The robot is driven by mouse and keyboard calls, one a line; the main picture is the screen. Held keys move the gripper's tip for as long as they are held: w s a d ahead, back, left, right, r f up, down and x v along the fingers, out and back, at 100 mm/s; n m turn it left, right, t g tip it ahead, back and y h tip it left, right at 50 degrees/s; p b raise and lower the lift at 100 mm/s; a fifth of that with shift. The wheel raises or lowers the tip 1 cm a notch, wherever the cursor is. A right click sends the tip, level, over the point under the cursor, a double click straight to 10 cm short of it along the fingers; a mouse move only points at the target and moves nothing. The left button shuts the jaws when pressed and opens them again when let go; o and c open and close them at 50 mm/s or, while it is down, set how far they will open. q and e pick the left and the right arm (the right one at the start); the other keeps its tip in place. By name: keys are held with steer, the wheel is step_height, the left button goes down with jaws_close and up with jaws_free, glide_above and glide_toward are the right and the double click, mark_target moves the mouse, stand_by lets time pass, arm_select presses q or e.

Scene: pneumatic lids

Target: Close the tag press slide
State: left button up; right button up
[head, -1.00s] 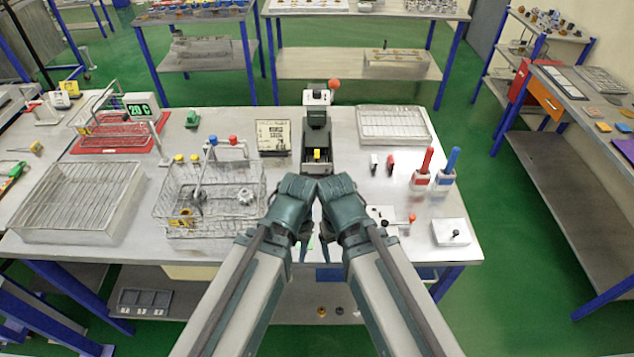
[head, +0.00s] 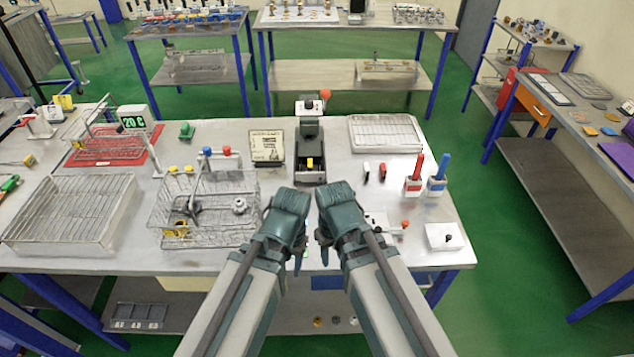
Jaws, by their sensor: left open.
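The tag press (head: 311,128) is a grey upright device with a red ball knob, at the back middle of the table. Its dark slide (head: 311,174) sticks out toward me at the base, with a yellow piece on it. My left gripper (head: 284,240) is open, in front of the press and a little to its left. My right gripper (head: 323,243) is in front of the press and slightly to its right; its jaw opening is hard to see. Both are apart from the slide, and I see nothing held.
A wire basket (head: 205,212) stands left of my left gripper. A framed card (head: 267,148) is left of the press, and a wire tray (head: 386,133) right of it. A white box with a black knob (head: 445,236) and red and blue handled tools (head: 414,178) stand on the right.

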steer(key=w+n+t+y, duration=0.1)
steer(key=w+n, duration=0.1)
steer(key=w, duration=0.1)
steer(key=w+n+y, duration=0.1)
steer(key=w, duration=0.3)
steer(key=w+n+t, duration=0.1)
steer(key=w+n, duration=0.1)
steer(key=w, duration=0.2)
steer(key=shift+a+r+n+t+y, duration=0.2)
steer(key=shift+r+n+t+y, duration=0.1)
steer(key=shift+r+y, duration=0.1)
jaws_close()
steer(key=w+d+r+n+t+y, duration=0.25)
steer(key=w+n, duration=0.25)
steer(key=w, duration=0.4)
steer(key=shift+t+h, duration=0.25)
steer(key=shift+h, duration=0.2)
steer(key=b+x, duration=0.9)
steer(key=x, duration=0.1)
steer(key=w, duration=0.2)
steer(key=shift+w, duration=0.95)
